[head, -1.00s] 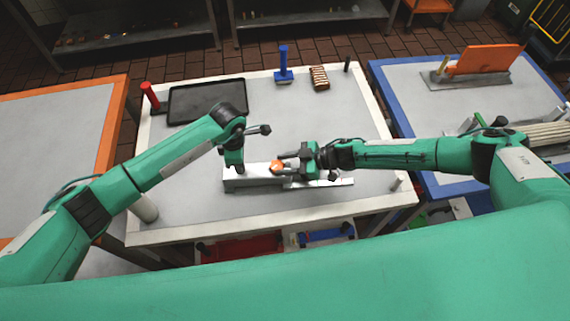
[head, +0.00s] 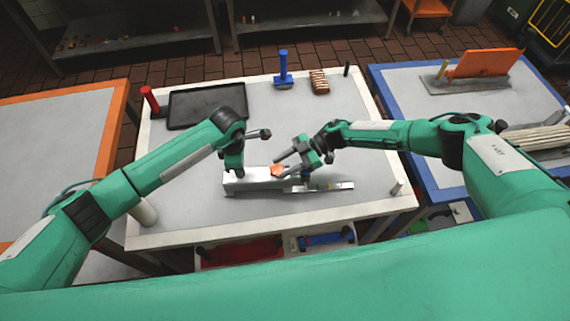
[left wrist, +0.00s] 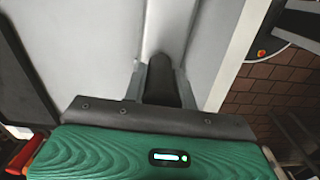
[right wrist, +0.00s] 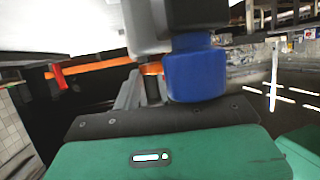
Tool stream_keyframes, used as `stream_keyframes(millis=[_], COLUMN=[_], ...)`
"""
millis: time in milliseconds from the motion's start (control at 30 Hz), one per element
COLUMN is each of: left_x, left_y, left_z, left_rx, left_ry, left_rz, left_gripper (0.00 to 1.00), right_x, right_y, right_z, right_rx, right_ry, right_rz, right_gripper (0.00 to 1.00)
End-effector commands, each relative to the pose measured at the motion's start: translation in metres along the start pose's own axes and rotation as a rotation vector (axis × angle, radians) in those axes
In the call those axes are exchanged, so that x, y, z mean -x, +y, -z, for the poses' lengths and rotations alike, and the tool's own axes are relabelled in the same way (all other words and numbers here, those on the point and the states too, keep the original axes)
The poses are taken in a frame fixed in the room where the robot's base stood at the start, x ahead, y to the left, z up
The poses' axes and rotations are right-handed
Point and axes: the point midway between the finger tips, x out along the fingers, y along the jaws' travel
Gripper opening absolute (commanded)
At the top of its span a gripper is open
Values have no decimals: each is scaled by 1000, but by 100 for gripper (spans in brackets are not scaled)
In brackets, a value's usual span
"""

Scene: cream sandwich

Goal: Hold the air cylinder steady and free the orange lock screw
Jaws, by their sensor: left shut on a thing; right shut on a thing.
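The pale silver air cylinder (head: 243,183) lies lengthwise near the front middle of the white-edged table. My left gripper (head: 233,172) points down at its left end. In the left wrist view, my left gripper's fingers (left wrist: 163,85) are shut around a dark rounded part (left wrist: 163,72) above a pale surface. The orange lock screw (head: 278,171) is at the cylinder's middle. My right gripper (head: 284,164) reaches in from the right at a tilt, shut on the orange screw. In the right wrist view, the orange screw (right wrist: 152,69) is mostly hidden beside a blue round part (right wrist: 196,72).
A black tray (head: 205,104), a red-handled post (head: 150,98), a blue stamp-like tool (head: 283,72) and a striped brown block (head: 319,82) stand at the back. A grey peg (head: 397,187) is at the right edge. The tabletop behind the cylinder is mostly clear.

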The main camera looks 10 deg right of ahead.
Motion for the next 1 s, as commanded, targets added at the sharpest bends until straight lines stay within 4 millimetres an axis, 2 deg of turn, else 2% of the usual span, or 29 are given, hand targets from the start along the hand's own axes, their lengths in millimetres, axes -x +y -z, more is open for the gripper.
stream_keyframes(millis=[233, 267, 367, 733, 867, 1000], left_x=[0, 0, 0, 0, 0, 0], left_y=[0, 0, 0, -1, -1, -1], left_z=[-1, -1, -1, -1, -1, -1], left_rx=[-2, -2, -2, -2, -2, -1], left_ry=[-3, -3, -3, -3, -3, -3], left_rz=[1, 1, 1, 1, 1, 1], left_gripper=[0, 0, 0, 0, 0, 0], right_x=[0, 0, 0, 6, 25, 55], right_y=[1, 1, 0, 0, 1, 1], right_z=[0, 0, 0, 0, -1, 0], right_rx=[0, 0, 0, -1, -1, 0], right_ry=[0, 0, 0, -1, -2, -2], right_rz=[-2, -2, -2, -3, -5, -5], right_gripper=[20, 44, 64, 64, 64, 64])
